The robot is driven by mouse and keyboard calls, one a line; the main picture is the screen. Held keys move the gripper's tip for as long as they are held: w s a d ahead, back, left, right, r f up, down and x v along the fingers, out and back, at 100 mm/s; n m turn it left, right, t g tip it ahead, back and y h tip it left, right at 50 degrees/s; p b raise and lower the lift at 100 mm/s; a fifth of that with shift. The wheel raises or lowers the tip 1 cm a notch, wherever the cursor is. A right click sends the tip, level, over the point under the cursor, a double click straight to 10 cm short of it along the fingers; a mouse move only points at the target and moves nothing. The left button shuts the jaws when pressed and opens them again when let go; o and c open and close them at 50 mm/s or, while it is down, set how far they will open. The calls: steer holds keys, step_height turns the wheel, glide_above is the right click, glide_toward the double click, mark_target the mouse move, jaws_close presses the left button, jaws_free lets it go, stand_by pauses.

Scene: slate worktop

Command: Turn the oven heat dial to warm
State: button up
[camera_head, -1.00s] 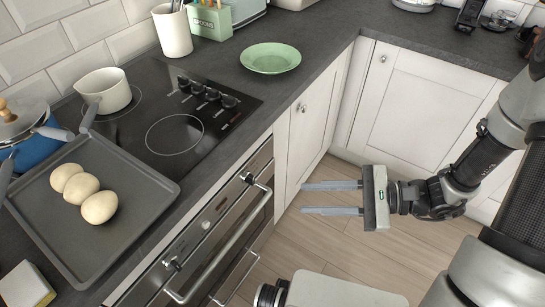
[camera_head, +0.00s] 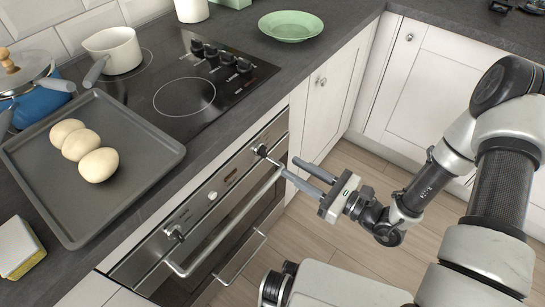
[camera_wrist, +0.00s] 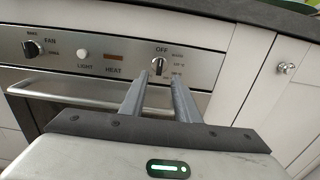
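The oven heat dial (camera_head: 262,150) is the small dark knob at the right end of the steel oven panel. In the wrist view the dial (camera_wrist: 158,66) sits below the word OFF, with smaller lettering to its right. My gripper (camera_head: 290,167) is open, its two fingers pointing at the panel just short of the dial. In the wrist view the fingertips of my gripper (camera_wrist: 160,73) lie on either side of the dial, with nothing gripped. The dial's lower part and pointer are hard to make out, and contact cannot be told.
The fan dial (camera_head: 174,232) and a white light button (camera_wrist: 82,54) are on the same panel. The oven door handle (camera_head: 226,222) runs just below.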

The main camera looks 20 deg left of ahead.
mark_target(266, 152)
steer(key=b+x, duration=0.1)
steer(key=x, duration=0.7)
steer(key=shift+c, duration=0.2)
jaws_close()
